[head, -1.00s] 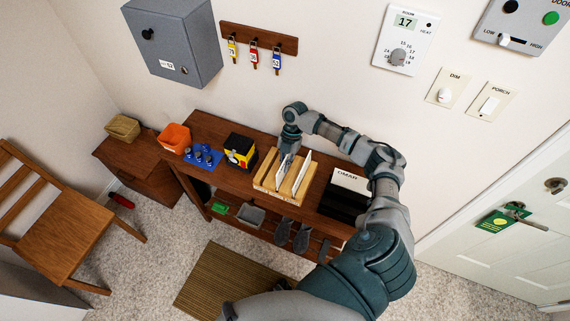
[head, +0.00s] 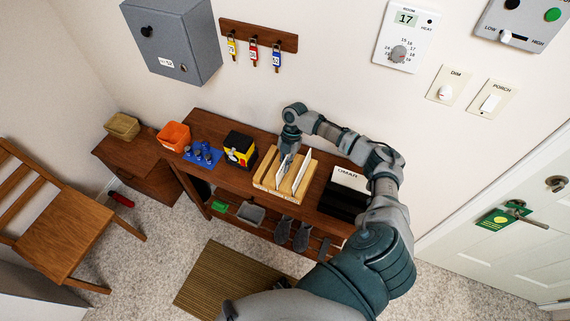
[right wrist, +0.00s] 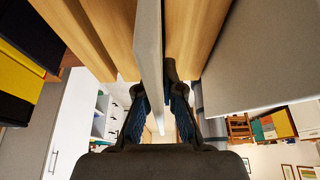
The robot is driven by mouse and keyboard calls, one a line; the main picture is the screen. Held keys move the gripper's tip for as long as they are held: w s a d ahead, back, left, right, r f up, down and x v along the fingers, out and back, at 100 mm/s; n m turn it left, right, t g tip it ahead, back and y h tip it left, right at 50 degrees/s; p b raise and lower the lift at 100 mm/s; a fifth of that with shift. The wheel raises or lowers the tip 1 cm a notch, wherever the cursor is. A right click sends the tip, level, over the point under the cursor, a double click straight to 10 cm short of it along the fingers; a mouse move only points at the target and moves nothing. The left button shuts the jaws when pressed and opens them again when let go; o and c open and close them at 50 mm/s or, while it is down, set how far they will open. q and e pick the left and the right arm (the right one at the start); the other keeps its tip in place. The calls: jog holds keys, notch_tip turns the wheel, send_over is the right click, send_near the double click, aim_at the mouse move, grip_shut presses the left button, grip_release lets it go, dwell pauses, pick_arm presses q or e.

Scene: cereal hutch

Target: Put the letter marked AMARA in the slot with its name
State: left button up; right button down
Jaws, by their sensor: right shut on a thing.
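The wooden letter sorter (head: 266,181) stands on the dark wooden table. My right gripper (head: 287,153) is over it, pointing down, shut on a pale letter (head: 283,170). In the right wrist view the letter (right wrist: 149,50) stands upright between the fingers, with a wooden divider (right wrist: 189,35) on its right and others on its left, so its lower part appears to be in a slot. The name on the held letter cannot be read. A second white letter (head: 302,172) stands in the sorter to the right. The slot names are not legible. My left gripper is out of view.
A black tray (head: 340,207) holding a white letter marked OMAR (head: 350,180) sits right of the sorter. A black-and-yellow box (head: 240,149), a blue mat (head: 203,158) with small items and an orange bin (head: 174,137) stand to the left.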

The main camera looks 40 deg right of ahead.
aim_at(285, 160)
jog(key=shift+f, duration=0.1)
dwell(0.3)
jog(key=c, duration=0.8)
grip_release()
jog(key=shift+c, duration=0.2)
jog(key=shift+r+p, duration=2.35)
jog(key=shift+r, duration=0.2)
